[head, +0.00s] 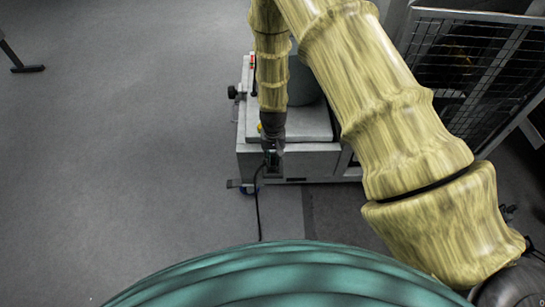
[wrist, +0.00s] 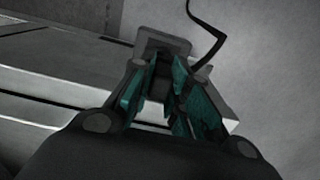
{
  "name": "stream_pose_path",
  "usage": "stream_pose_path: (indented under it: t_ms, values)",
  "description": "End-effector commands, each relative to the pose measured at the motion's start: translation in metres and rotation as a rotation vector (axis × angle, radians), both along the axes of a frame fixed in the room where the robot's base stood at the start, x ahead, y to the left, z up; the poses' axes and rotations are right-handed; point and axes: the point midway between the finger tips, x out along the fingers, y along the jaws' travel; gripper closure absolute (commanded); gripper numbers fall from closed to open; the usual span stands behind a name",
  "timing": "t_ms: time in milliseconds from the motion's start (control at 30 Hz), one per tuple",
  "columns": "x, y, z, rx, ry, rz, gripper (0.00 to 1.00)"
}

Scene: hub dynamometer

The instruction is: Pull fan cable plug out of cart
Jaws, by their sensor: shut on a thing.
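The cart (head: 312,160) is a light grey box on casters in the middle of the head view. Its pale edge (wrist: 50,85) crosses the left of the wrist view. My gripper (head: 272,161) points down at the cart's near left side. In the wrist view, its teal-padded fingers (wrist: 164,75) are closed on a dark plug (wrist: 161,88), mostly hidden between them. A black cable (head: 259,212) hangs from there to the floor and also shows in the wrist view (wrist: 208,40). A grey square part (wrist: 165,45) lies just beyond the fingertips. I cannot tell whether the plug is seated.
A mesh-sided frame (head: 465,65) stands at the right, close to my arm. A grey cylinder (head: 303,82) stands on the cart, partly behind my arm. The grey floor (head: 130,150) left of the cart is open, with a dark stand foot (head: 27,69) far off.

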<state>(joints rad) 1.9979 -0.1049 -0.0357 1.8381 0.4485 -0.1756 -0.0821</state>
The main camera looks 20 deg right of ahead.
Motion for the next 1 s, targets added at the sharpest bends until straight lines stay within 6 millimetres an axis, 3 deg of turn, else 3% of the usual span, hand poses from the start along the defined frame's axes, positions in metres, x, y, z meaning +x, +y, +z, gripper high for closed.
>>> stream_pose_path:
  t_ms: [1000]
  values:
    - [0.0000,-0.0001,0.0097,0.000,0.000,0.000,1.00]
